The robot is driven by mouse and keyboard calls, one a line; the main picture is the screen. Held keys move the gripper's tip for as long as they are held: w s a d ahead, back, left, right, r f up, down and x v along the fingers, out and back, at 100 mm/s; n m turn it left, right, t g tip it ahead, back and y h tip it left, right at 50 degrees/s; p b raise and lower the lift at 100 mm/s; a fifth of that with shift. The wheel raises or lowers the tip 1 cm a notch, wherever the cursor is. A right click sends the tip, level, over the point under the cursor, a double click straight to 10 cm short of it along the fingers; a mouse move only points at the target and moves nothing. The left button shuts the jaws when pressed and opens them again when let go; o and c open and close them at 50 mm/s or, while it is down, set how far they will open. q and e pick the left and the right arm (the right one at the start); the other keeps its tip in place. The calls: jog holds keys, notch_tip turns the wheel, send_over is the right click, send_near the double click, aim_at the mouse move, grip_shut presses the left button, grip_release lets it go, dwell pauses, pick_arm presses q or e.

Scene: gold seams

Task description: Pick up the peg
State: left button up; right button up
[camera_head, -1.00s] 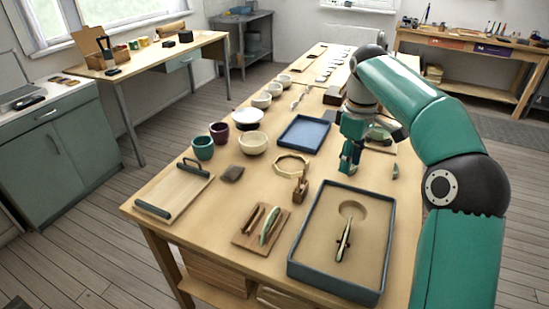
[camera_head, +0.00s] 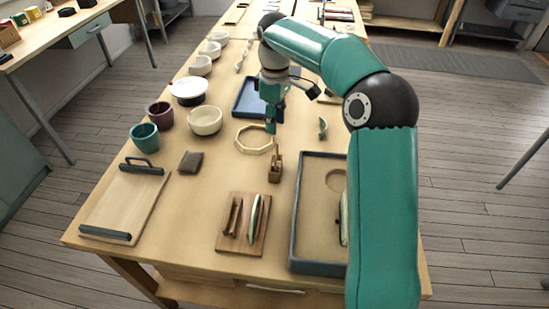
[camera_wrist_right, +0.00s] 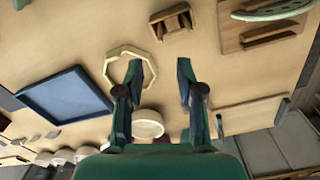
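A small brown wooden holder (camera_head: 276,174) stands on the workbench, with a thin upright piece (camera_head: 277,157) that looks like the peg. In the right wrist view the holder (camera_wrist_right: 172,22) lies ahead of the fingertips; the peg cannot be told apart there. My right gripper (camera_head: 271,126) is above the bench, beyond the holder and over the far edge of the pale octagonal ring (camera_head: 241,142). In the right wrist view its fingers (camera_wrist_right: 159,68) are spread apart with nothing between them, and the ring (camera_wrist_right: 112,58) shows beside the left finger. My left gripper is not in view.
A blue tray (camera_head: 237,108) lies behind the ring. A grey-rimmed sand tray (camera_head: 297,215) is at right, partly behind my arm. A wooden board (camera_head: 222,243) with slim tools lies in front. Bowls, cups and a handled board (camera_head: 125,205) are at left.

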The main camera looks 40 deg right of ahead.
aim_at(277, 143)
jog(key=f, duration=0.4)
jog(key=shift+s+d+f, duration=0.1)
jog(key=shift+s, duration=0.2)
notch_tip(277, 143, down, 4)
jog(key=shift+f, duration=0.2)
grip_shut()
